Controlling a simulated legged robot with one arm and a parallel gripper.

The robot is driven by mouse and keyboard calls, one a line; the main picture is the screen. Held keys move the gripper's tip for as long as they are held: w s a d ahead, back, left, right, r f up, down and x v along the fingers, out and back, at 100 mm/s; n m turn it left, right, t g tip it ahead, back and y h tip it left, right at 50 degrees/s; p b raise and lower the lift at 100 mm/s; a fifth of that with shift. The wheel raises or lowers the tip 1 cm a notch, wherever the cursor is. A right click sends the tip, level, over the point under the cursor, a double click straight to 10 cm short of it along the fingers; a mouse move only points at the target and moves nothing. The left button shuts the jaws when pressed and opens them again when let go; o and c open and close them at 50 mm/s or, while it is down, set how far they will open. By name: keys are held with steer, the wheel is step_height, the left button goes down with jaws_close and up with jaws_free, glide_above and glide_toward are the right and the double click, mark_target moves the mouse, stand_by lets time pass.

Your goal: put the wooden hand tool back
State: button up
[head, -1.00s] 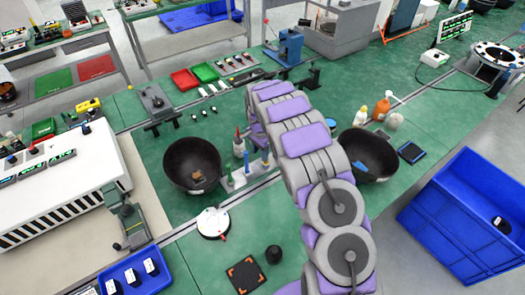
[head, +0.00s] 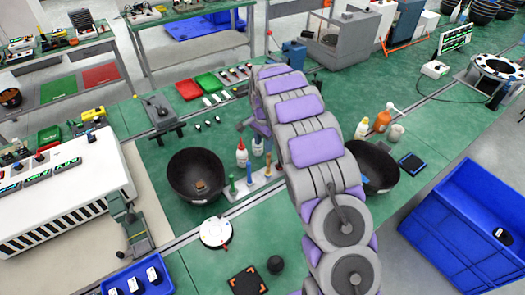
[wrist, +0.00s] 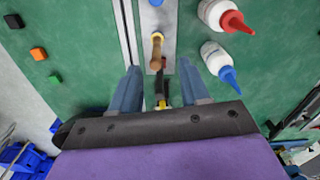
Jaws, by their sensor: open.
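In the wrist view, a tool with a brown wooden handle (wrist: 156,54) and a yellow end stands on a pale rack strip (wrist: 168,20), seen from above. It lies just beyond and between the fingertips of my gripper (wrist: 160,72), which is open, with nothing visibly held. A blue-ended tool (wrist: 156,3) is farther up the strip. My arm hides part of that area, and my gripper's fingers cannot be made out there.
White bottles with red (wrist: 219,14) and blue (wrist: 214,55) caps stand close right of the rack in the wrist view. A black bowl (head: 178,170) with a brown piece inside is left of the rack. A second black bowl (head: 378,170) and blue bin (head: 450,235) are right.

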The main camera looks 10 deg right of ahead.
steer(key=shift+d+r, duration=0.65)
steer(key=shift+r, duration=0.05)
steer(key=s+d+r+n, duration=0.1)
steer(key=s+r+n, duration=0.1)
steer(key=s+r, duration=0.65)
steer(key=s+d+r+n, duration=0.15)
steer(key=s+r, duration=0.35)
steer(key=s, duration=0.7)
steer(key=s+a+r+n+g, duration=0.1)
steer(key=s+a+n, duration=0.2)
steer(key=s, duration=2.5)
steer(key=n, duration=0.5)
steer(key=shift+s+g, duration=0.3)
steer(key=shift+g, duration=0.1)
